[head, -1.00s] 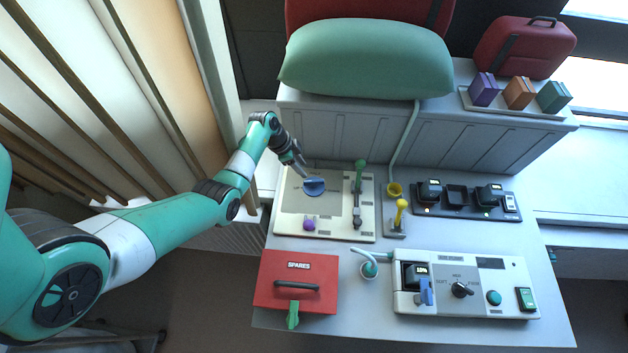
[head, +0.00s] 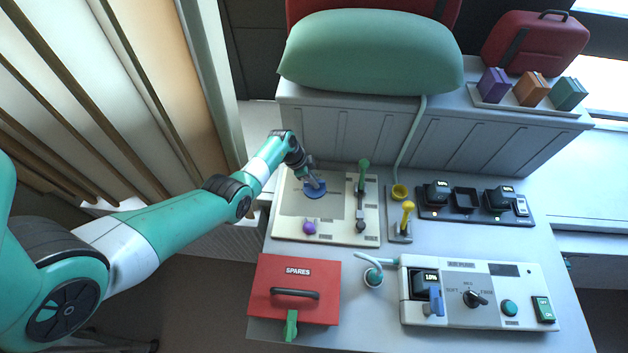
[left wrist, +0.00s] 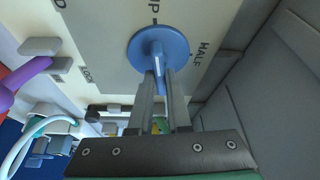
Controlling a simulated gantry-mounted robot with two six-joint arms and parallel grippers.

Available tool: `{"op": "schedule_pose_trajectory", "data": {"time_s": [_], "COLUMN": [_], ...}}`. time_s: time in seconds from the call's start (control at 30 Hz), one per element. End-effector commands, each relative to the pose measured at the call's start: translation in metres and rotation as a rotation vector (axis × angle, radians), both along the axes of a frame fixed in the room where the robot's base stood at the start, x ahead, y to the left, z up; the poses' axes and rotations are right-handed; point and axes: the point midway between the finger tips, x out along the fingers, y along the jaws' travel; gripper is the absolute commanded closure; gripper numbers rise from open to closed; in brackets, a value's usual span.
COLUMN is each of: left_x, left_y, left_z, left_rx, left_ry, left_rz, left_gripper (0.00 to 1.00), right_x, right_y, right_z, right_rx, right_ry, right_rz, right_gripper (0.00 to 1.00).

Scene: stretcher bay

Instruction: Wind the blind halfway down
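The blue round knob (head: 315,190) sits on the pale panel (head: 290,232) at the back left of the table. In the left wrist view the knob (left wrist: 158,45) has a raised fin with a pale line. "UP" is printed above it and "HALF" to its right. My left gripper (head: 313,181) is at the knob. In the left wrist view its two fingertips (left wrist: 161,76) stand close on either side of the fin; whether they press on it is unclear. My right gripper is out of view. I cannot make out the blind itself for certain.
A purple knob (head: 310,228) and a green-topped lever (head: 363,178) share the panel. Beside it stands a yellow-topped lever (head: 406,212). A red SPARES box (head: 292,262) and a white control box (head: 478,275) are in front. Chargers (head: 470,215) stand to the right.

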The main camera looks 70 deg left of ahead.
Motion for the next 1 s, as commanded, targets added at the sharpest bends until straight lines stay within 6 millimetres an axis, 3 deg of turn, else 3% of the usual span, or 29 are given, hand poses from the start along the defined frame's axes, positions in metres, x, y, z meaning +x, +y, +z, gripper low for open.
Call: {"op": "schedule_pose_trajectory", "data": {"time_s": [0.07,0.57,1.0], "left_x": [0.000,0.000,0.001], "left_y": [0.000,0.000,0.001], "left_z": [0.000,-0.001,-0.005], "left_rx": [0.000,-0.001,0.000], "left_ry": [0.000,0.000,-0.001], "left_rz": [0.000,-0.026,-0.298], "left_gripper": [1.00,1.00,1.00], "right_x": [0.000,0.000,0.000], "right_y": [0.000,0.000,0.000], "right_z": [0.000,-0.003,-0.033], "right_rx": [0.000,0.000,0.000], "right_ry": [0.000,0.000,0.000], "right_rz": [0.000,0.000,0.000], "right_gripper": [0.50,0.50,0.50]}}
